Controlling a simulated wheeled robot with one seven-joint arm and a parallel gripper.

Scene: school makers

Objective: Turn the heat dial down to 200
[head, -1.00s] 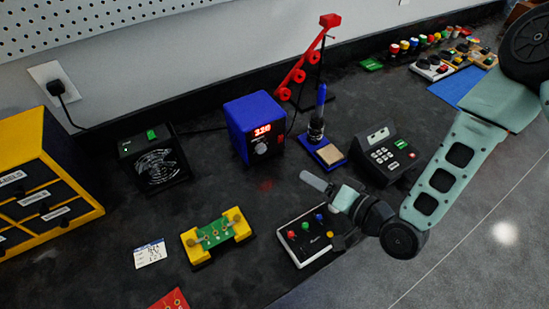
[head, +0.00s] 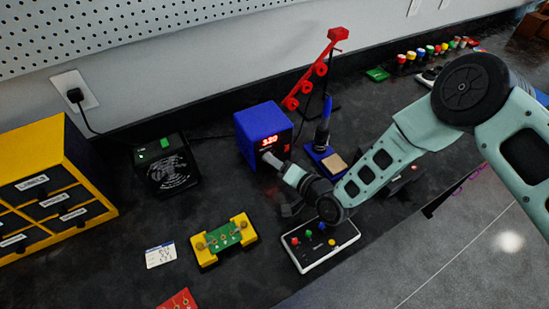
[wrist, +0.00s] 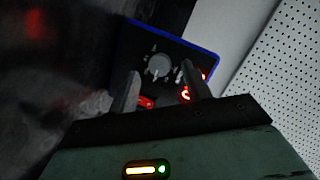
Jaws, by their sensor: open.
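The blue soldering station (head: 262,128) stands on the dark bench in the head view, its red display (head: 269,142) reading about 320. Its front face also shows in the wrist view, with the grey round heat dial (wrist: 158,67) in the middle and the red digits (wrist: 190,92) at the right. My gripper (head: 272,160) is in front of the station's face and hides the dial in the head view. In the wrist view my gripper (wrist: 164,88) is open, its two fingers apart and empty, pointing at the panel. The dial lies just beyond the fingertips, roughly between them.
A soldering iron in its stand (head: 323,135) is right of the station, with a red reel rack (head: 316,72) behind. A black fan box (head: 166,168) stands to the left. A white button box (head: 320,243) lies below my arm; a yellow board holder (head: 224,239) is left of it.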

